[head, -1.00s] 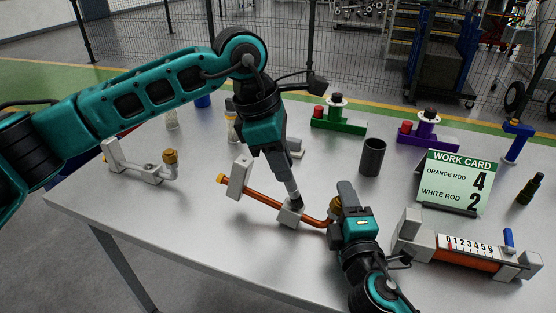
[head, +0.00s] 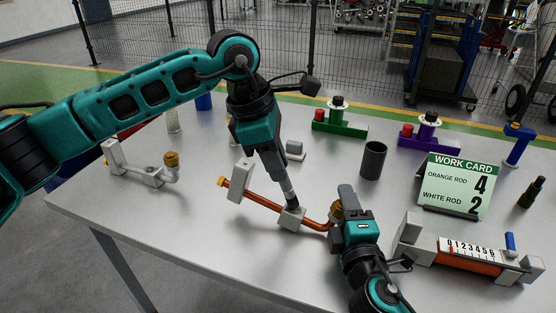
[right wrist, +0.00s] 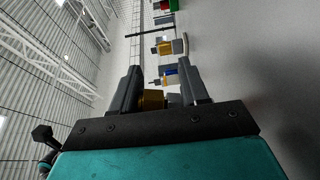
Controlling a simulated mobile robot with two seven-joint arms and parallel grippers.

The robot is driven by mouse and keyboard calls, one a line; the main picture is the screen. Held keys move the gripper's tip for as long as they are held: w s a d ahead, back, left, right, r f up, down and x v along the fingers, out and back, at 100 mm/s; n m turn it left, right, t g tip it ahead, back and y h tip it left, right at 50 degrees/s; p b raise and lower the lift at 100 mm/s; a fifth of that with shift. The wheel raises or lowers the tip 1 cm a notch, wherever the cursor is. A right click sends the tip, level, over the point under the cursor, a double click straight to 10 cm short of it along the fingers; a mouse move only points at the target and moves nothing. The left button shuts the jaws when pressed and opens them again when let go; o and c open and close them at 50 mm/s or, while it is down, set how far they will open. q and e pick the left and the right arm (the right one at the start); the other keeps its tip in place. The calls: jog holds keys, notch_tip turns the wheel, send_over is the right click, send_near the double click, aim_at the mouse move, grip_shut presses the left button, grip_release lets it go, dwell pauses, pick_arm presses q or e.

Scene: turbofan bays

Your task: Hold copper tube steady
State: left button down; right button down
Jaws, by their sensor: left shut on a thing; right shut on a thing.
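The copper tube (head: 266,201) lies across two light grey blocks on the table, a taller one (head: 240,181) at its left and a low one (head: 291,218) near its bend. My left gripper (head: 291,203) points down at the tube by the low block and is shut on it; its fingertips are small and the exact contact is hard to see. My right gripper (head: 338,206) is shut on a brass nut (head: 336,212) at the tube's bent right end. The nut also shows between the fingers in the right wrist view (right wrist: 152,99).
A similar fixture (head: 147,175) with a brass cap stands at left. A dark cup (head: 373,158), a work card (head: 456,186) and a numbered gauge fixture (head: 468,256) stand at right. Green (head: 339,125) and purple (head: 428,137) stands are behind. The front-left table is clear.

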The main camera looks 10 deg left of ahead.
pick_arm(q)
jog(key=shift+f, duration=0.1)
jog(key=shift+w+d, duration=0.25)
jog(key=shift+d, duration=0.15)
jog(key=shift+s, duration=0.1)
jog(key=shift+s+a, duration=0.15)
jog(key=shift+s, duration=0.5)
jog(key=shift+w+d, duration=0.3)
jog(key=shift+d, duration=0.2)
jog(key=shift+a, duration=0.15)
jog(key=shift+w+a, duration=0.15)
jog(key=shift+a, duration=0.5)
